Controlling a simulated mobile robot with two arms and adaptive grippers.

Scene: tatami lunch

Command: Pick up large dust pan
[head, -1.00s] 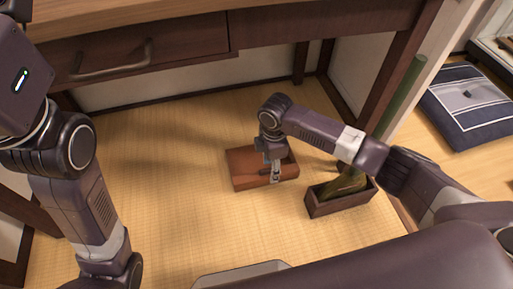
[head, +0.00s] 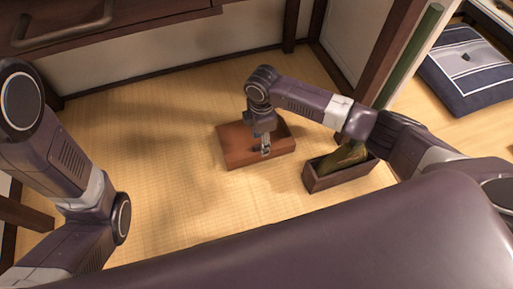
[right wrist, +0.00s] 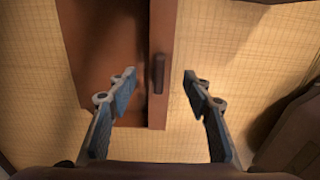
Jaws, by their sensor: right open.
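The large dust pan (head: 232,145) is a reddish-brown, shallow tray lying on the tatami mat near the middle of the head view. In the right wrist view its brown wall (right wrist: 163,25) runs down the middle, with a short dark handle-like bar (right wrist: 158,75) on it. My right gripper (right wrist: 160,74) is open above the pan, one finger on each side of the bar, with gaps on both sides. In the head view the right gripper (head: 265,147) is over the pan's front part and partly hides it. My left arm shows at the left, but its gripper does not.
A narrow dark wooden box (head: 322,181) holding a green-brown item stands just right of the pan. A wooden drawer unit (head: 130,22) is at the back, with a dark post to the right. A blue-white cushion (head: 467,65) lies at far right. Tatami left of the pan is clear.

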